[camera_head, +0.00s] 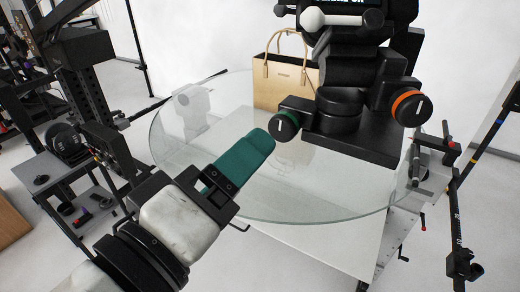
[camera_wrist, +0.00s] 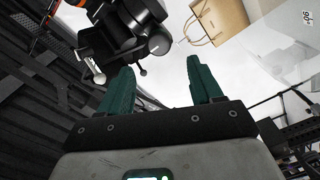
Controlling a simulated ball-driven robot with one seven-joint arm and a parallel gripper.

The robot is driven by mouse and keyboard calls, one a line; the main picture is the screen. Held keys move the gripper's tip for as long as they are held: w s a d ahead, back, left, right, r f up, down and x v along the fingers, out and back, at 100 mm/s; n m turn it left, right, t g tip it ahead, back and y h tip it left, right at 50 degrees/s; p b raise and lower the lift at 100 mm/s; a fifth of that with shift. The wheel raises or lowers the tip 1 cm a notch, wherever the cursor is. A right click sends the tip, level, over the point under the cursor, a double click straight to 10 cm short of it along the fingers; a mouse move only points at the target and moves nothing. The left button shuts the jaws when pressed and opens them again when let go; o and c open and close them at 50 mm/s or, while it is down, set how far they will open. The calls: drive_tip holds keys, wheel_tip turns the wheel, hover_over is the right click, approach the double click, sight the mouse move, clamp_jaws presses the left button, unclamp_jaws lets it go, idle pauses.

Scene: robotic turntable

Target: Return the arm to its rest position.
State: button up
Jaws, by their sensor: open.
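My gripper (camera_head: 262,142) reaches in from the lower left in the head view, over the near part of the round glass turntable (camera_head: 330,206). Its green fingers overlap one another from that angle. In the wrist view my gripper (camera_wrist: 160,85) shows two green fingers apart with nothing between them. In the head view the fingertips appear just left of the green-ringed knob (camera_head: 286,125) on a black camera-head device; I cannot tell the exact gap. The device's black base (camera_head: 350,138) stands on the glass.
A tan paper bag (camera_head: 284,80) stands on the glass behind the device, and also shows in the wrist view (camera_wrist: 218,18). An orange-ringed knob (camera_head: 410,108) sticks out at right. A black stand with a shelf (camera_head: 70,185) is at left. White floor lies in front.

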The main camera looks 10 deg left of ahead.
drive_tip(key=shift+v, duration=1)
drive_tip(key=w+d+f+m+g+y, duration=0.1)
drive_tip(key=w+d+f+g, duration=0.25)
drive_tip(key=d+f, duration=0.8)
drive_tip(key=w+d+f+m+g, duration=0.1)
drive_tip(key=w+d+f+g, duration=0.3)
drive_tip(key=d+f, duration=0.8)
drive_tip(key=s+d+f+m+g+y, duration=0.1)
drive_tip(key=s+d+f+g, duration=0.25)
drive_tip(key=f, duration=0.35)
drive_tip(key=s+d+f+m+g+y, duration=0.1)
drive_tip(key=s+d+f+m+g, duration=0.15)
drive_tip(key=s+f, duration=0.35)
drive_tip(key=s+d+f+m+g+y, duration=0.1)
drive_tip(key=s+d+f, duration=0.1)
drive_tip(key=s+f, duration=0.2)
drive_tip(key=s+d+f+m+g+y, duration=0.1)
drive_tip(key=s+d+f+m+y, duration=0.1)
drive_tip(key=s+f, duration=0.3)
drive_tip(key=s+d, duration=0.1)
drive_tip(key=s, duration=0.3)
drive_tip(key=shift+d+f, duration=0.3)
drive_tip(key=shift+d, duration=0.05)
drive_tip(key=shift+r+g, duration=0.1)
drive_tip(key=shift+g, duration=0.15)
